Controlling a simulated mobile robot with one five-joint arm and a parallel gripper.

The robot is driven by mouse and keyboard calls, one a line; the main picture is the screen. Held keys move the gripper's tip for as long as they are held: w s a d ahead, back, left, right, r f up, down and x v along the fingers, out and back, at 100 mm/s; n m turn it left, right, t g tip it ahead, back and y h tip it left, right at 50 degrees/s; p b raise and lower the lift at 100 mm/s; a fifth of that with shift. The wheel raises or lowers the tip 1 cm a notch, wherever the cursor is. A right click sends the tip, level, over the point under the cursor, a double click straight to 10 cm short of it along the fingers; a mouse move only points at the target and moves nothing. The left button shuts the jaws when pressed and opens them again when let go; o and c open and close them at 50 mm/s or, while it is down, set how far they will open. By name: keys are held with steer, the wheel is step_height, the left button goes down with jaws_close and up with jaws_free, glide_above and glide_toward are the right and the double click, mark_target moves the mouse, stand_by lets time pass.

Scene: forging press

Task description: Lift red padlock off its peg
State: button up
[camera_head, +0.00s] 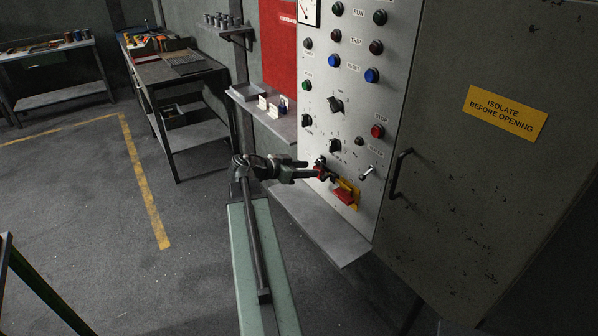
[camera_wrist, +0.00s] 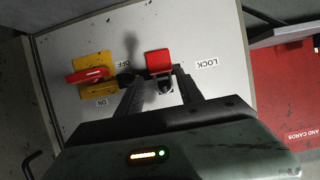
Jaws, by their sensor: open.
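The red padlock (camera_wrist: 159,62) is at the panel beside the LOCK label (camera_wrist: 207,63) in the wrist view. A dark part, shackle or peg, shows just below it in that view; I cannot tell which. My gripper (camera_wrist: 157,74) is open, with one dark finger on each side of the padlock. I cannot tell whether either finger touches it. In the head view my gripper (camera_head: 317,173) reaches the panel from the left, and the padlock (camera_head: 320,170) shows as a small red patch at its tips, partly hidden.
A red switch handle on a yellow plate (camera_wrist: 97,60) is close beside the padlock. A toggle lever (camera_head: 367,173) and the cabinet door handle (camera_head: 400,174) stick out to the right. A grey ledge (camera_head: 320,225) runs below, and a shelf with tags (camera_head: 275,122) is above left.

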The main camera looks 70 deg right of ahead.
steer(key=x, duration=0.3)
steer(key=shift+s+d+f+b, duration=0.1)
steer(key=shift+d+f+b, duration=0.1)
steer(key=shift+b, duration=0.15)
steer(key=shift+r, duration=0.1)
steer(key=c, duration=0.8)
jaws_close()
steer(key=shift+r+p, duration=0.7)
steer(key=shift+a, duration=0.1)
steer(key=shift+w+a, duration=0.8)
steer(key=shift+a, duration=0.35)
steer(key=shift+w+a, duration=0.75)
steer(key=shift+a, duration=0.35)
